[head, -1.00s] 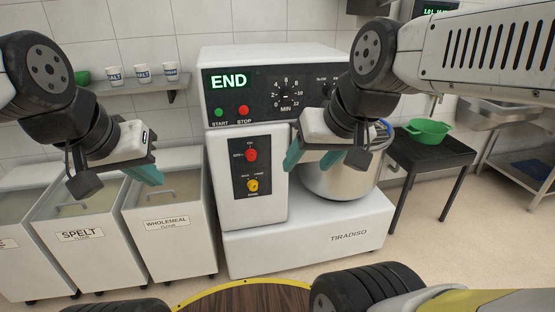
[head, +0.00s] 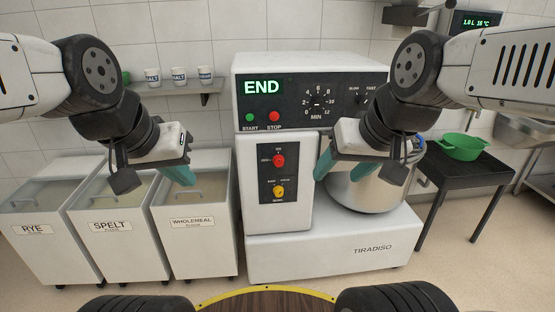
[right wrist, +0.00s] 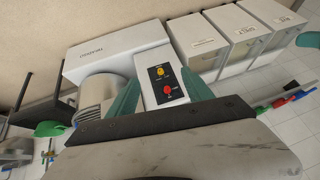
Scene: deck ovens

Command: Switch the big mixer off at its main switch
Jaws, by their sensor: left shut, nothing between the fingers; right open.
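The big white mixer (head: 336,245) stands ahead, its display lit with "END". On its front a black switch plate (head: 265,175) carries a red rotary switch (head: 279,161) above a yellow one (head: 279,191). The red switch's setting is too small to read. My right gripper (head: 357,172) is open and empty, right of the plate and in front of the bowl. The right wrist view shows the red switch (right wrist: 168,89) upside down between its teal fingers, apart from them. My left gripper (head: 181,175) is shut and empty, left of the mixer, before the flour bins.
Flour bins (head: 196,222) stand left of the mixer, with a shelf of cups (head: 178,91) above. Green and red start and stop buttons (head: 262,116) sit above the switch plate. The steel bowl (head: 365,192) and a dark table (head: 468,177) with a green colander (head: 462,147) are at right.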

